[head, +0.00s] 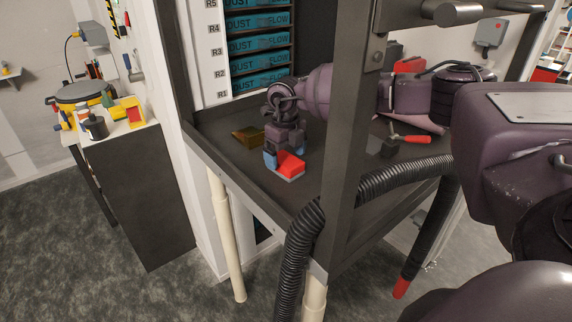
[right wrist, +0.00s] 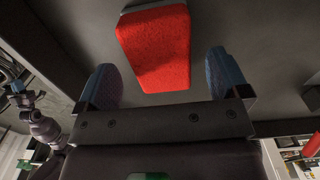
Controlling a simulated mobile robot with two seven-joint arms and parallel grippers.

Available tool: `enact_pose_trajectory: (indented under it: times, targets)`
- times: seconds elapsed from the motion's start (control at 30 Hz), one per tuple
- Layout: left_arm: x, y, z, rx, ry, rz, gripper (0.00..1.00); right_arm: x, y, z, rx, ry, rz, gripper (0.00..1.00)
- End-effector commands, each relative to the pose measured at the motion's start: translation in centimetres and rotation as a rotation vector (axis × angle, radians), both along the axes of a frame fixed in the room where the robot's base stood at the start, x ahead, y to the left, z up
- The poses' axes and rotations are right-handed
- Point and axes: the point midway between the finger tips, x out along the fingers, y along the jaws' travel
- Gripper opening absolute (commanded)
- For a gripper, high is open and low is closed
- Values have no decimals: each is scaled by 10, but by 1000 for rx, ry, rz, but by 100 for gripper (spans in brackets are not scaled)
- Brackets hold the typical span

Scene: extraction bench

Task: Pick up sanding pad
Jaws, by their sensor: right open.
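The sanding pad (head: 290,166) is a red block with a grey layer. It lies on the dark bench top near its front edge. My right gripper (head: 284,156) is pointed down at it, with its blue fingers apart. In the right wrist view, the red pad (right wrist: 155,48) shows ahead of and between the two open fingers (right wrist: 162,68), with a gap to each. Nothing is held. At the left of the right wrist view, a small purple arm end with blue tips, likely my left gripper (right wrist: 22,96), shows too small to read.
A brass-coloured block (head: 248,135) lies left of the pad. A red-handled tool (head: 412,139) and a dark block (head: 382,147) lie to the right. A dark upright post (head: 350,120) and a black ribbed hose (head: 300,235) stand in front. Blue-green labelled trays (head: 258,45) fill the rack behind.

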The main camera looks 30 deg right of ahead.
Motion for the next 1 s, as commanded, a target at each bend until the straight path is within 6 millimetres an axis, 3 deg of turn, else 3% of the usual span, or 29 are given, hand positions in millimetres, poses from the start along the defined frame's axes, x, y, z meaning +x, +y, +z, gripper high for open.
enact_pose_trajectory:
  times: [0.13,0.37,0.7,1.0]
  targets:
    - [1,0,2,0,-4,0,0,0,-1,-16,0,1,-1,94]
    - [1,0,1,0,-4,0,0,0,-1,-18,0,-1,-1,94]
    - [-1,0,0,0,1,0,0,0,-1,-18,0,-1,-1,43]
    - [-4,1,-2,0,8,2,0,0,-1,-15,0,-1,-1,40]
